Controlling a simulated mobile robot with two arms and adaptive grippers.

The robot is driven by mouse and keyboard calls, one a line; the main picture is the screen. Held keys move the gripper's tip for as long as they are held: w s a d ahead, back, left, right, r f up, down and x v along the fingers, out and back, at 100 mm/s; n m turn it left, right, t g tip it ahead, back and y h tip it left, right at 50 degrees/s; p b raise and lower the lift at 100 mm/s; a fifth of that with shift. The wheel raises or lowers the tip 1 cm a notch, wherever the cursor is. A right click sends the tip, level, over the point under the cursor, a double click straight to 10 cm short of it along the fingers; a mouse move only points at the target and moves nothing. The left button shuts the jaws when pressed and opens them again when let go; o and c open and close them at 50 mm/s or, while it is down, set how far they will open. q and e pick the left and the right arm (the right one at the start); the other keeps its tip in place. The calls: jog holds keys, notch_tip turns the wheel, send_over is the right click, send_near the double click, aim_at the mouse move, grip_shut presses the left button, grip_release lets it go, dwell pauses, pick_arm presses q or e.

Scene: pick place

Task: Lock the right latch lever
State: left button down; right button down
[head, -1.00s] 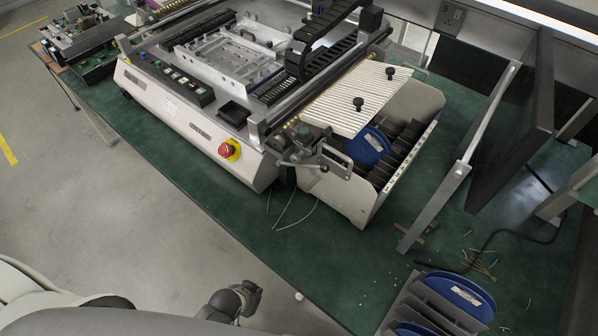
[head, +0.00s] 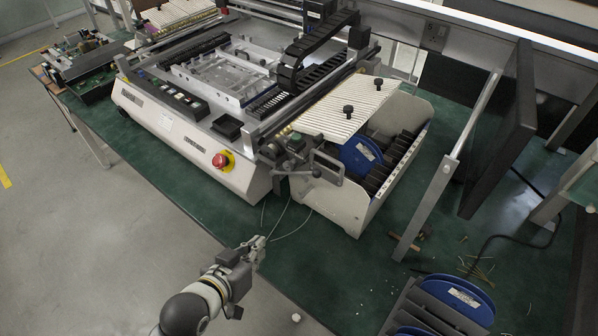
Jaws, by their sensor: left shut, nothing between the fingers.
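The right latch lever (head: 326,168) is a grey metal handle with a rectangular loop. It sits at the front right corner of the machine, beside the ribbed feeder plate (head: 340,105). I cannot tell from here whether it is locked. My left gripper (head: 257,247) is shut and empty. It is over the front edge of the green table, below and to the left of the lever and clearly apart from it. My right gripper is not in view.
A red emergency stop button (head: 221,160) sticks out of the machine's front (head: 185,135). Thin loose wires (head: 290,228) hang below the lever. A rack with blue reels (head: 458,296) stands at the lower right. A metal post (head: 437,185) rises right of the feeder bin.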

pick_arm(q)
jog(key=w+d+r+n+t+h, duration=0.1)
jog(key=w+d+r+t+h, duration=0.1)
jog(key=r+t, duration=0.2)
jog(key=w+d+r+n+t+h, duration=0.1)
jog(key=d+r+t+h, duration=0.1)
jog(key=r, duration=0.8)
jog(key=shift+w+d+r+t+h, duration=0.35)
jog(key=shift+t+h, duration=0.35)
jog(key=shift+t, duration=0.7)
jog(key=shift+w+a, duration=0.1)
jog(key=p+x, duration=0.3)
jog(key=x, duration=0.7)
jog(key=shift+s+d+f, duration=0.15)
jog(key=shift+d+f, duration=0.05)
jog(key=shift+f, duration=0.45)
jog(key=shift+s+d+f, duration=0.15)
jog(key=shift+d+f, duration=0.1)
jog(key=shift+f, duration=0.4)
jog(key=shift+s+d+f, duration=0.15)
jog(key=shift+d+f, duration=0.05)
jog(key=shift+f, duration=0.45)
jog(key=shift+f, duration=0.1)
